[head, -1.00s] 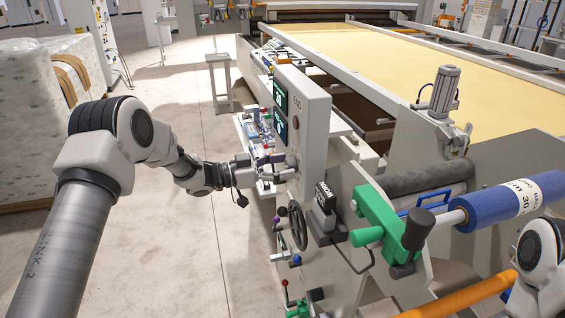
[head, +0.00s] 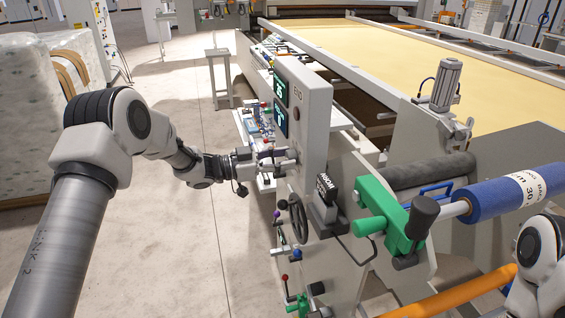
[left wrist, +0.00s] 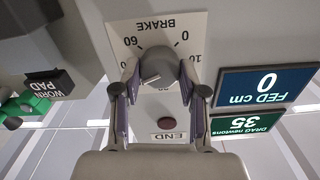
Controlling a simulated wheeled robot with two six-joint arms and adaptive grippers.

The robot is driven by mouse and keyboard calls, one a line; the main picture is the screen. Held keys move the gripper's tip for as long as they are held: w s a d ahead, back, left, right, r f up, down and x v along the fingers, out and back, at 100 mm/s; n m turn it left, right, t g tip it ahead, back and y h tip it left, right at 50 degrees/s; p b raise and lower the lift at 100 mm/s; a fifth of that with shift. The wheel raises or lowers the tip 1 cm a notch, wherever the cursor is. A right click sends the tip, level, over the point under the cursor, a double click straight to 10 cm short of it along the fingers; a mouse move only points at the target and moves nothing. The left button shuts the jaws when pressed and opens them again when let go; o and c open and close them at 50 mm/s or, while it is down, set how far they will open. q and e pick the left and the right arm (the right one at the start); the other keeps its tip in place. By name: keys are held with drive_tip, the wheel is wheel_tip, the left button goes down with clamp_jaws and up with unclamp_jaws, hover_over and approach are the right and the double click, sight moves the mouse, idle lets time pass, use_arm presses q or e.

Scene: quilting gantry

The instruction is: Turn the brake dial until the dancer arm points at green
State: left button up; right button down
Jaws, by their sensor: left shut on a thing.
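The brake dial (left wrist: 157,70) is a dark knob on a pale plate (left wrist: 182,43) marked BRAKE, with a scale including 0, 10 and 60. It shows upside down in the left wrist view. My left gripper (left wrist: 157,82) is shut on the dial, one finger at each side. In the head view my left gripper (head: 276,160) reaches the grey control panel (head: 314,125) from the left, and the dial is hidden there. I cannot pick out the dancer arm or its green mark. My right gripper is out of view.
Panel screens read FED cm 0 (left wrist: 266,83) and DRAG newtons 35 (left wrist: 247,123). A red END button (left wrist: 167,124) is close by. Below the panel are a black handwheel (head: 299,221) and a WORN PAD box (head: 326,190). A green bracket (head: 385,215) and blue roll (head: 505,195) stand right.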

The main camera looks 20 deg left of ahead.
use_arm(q)
drive_tip(key=shift+m+b, duration=2.6)
drive_tip(key=shift+m, duration=0.1)
drive_tip(key=shift+r, duration=0.1)
drive_tip(key=o, duration=1.1)
drive_tip(key=shift+o, duration=0.2)
drive_tip(key=v, duration=1.2)
